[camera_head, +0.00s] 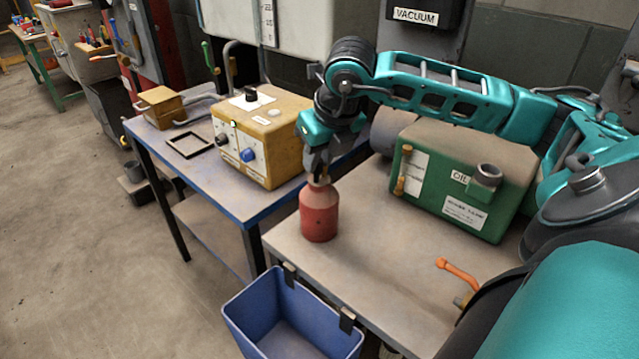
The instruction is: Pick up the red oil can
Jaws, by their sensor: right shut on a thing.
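The red oil can (319,216) is a small bottle-shaped can with a rounded shoulder and a narrow neck. It is upright at the left end of the grey-brown table (365,268). My right gripper (318,178) points down from above and is shut on the can's top. The fingers partly hide the neck. I cannot tell whether the can's base touches the tabletop. My left gripper is not in view.
A green oil tank (465,190) stands right of the can. A blue bin (290,315) hangs at the table's front edge. A yellow box (262,140) sits on the blue-edged table (180,165) at left. An orange-handled valve (460,272) is near the right.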

